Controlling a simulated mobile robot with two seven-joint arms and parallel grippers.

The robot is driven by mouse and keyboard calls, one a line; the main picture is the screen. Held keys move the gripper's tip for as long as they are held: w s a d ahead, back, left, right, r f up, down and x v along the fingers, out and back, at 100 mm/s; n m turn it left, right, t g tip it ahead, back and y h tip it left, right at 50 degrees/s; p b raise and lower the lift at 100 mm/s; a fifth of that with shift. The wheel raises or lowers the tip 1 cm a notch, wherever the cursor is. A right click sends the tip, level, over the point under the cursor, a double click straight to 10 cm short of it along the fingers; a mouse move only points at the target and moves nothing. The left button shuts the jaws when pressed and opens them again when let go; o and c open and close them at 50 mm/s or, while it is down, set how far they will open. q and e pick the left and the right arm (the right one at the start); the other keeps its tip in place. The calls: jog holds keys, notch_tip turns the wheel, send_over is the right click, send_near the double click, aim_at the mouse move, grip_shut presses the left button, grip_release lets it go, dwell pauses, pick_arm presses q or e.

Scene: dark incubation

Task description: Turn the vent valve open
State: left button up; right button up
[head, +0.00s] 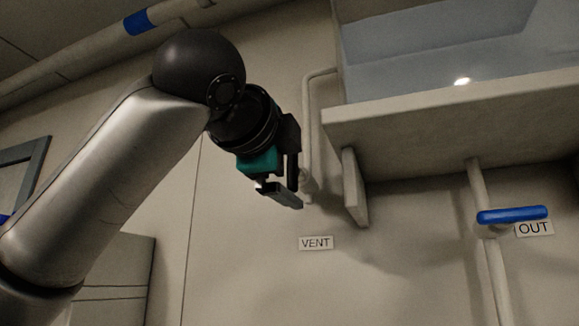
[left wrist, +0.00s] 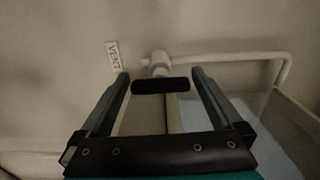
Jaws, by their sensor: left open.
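The vent valve shows in the left wrist view as a black bar handle (left wrist: 161,86) in front of a pale valve body (left wrist: 157,62). My left gripper (left wrist: 160,74) is open, with one finger on each side of the handle. The handle lies crosswise between the fingers; I cannot tell whether they touch it. In the head view my left gripper (head: 288,186) is up at the wall by the vent pipe (head: 307,125) and hides the handle. The VENT label (head: 316,243) is on the wall below. My right gripper is not in view.
A large tank or cabinet with a pale ledge (head: 450,112) juts out at the upper right, with a bracket (head: 354,187) close to the vent pipe. A blue handle (head: 512,215) sits beside the OUT label (head: 534,229). The wall below the VENT label is clear.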

pick_arm(q)
jog(key=shift+s+a, duration=0.15)
jog(key=shift+s, duration=0.3)
jog(key=b+v, duration=0.4)
jog(key=v, duration=1)
jog(key=shift+s, duration=0.1)
